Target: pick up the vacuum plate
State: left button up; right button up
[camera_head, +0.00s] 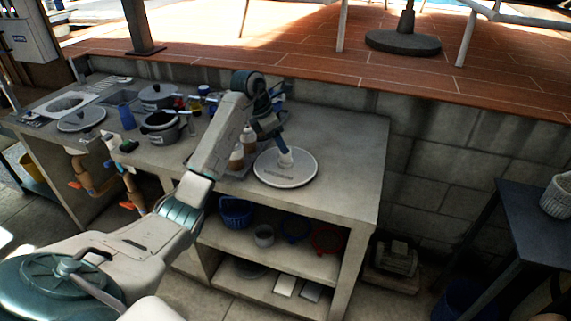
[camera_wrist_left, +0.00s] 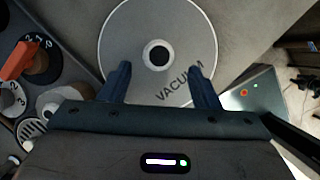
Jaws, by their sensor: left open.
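The vacuum plate (camera_head: 288,168) is a round, pale disc lying on the grey counter in the head view. A short raised knob (camera_head: 285,157) shows at its middle. In the left wrist view the plate (camera_wrist_left: 185,60) bears the word VACUUM and has a dark-ringed round centre. My left gripper (camera_head: 280,141) is above the plate, pointing down near its knob. In the left wrist view the two dark blue fingers (camera_wrist_left: 160,88) are apart, with nothing visible held between them. My right gripper is not in view.
Bottles (camera_head: 237,157) stand just left of the plate, close to my left arm. Pots (camera_head: 160,125) and a blue cup (camera_head: 126,116) are farther left. The counter (camera_head: 350,150) right of the plate is clear. A block wall (camera_head: 440,150) rises behind.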

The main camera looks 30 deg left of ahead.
aim_at(285, 160)
pick_arm(q)
jog(key=p+x, duration=0.2)
jog(key=x, duration=0.3)
jog(key=shift+w+d+f, duration=0.15)
jog(key=shift+w+f, duration=0.1)
jog(key=shift+w, duration=0.05)
jog(key=shift+f, duration=0.15)
jog(key=c, duration=1)
grip_shut()
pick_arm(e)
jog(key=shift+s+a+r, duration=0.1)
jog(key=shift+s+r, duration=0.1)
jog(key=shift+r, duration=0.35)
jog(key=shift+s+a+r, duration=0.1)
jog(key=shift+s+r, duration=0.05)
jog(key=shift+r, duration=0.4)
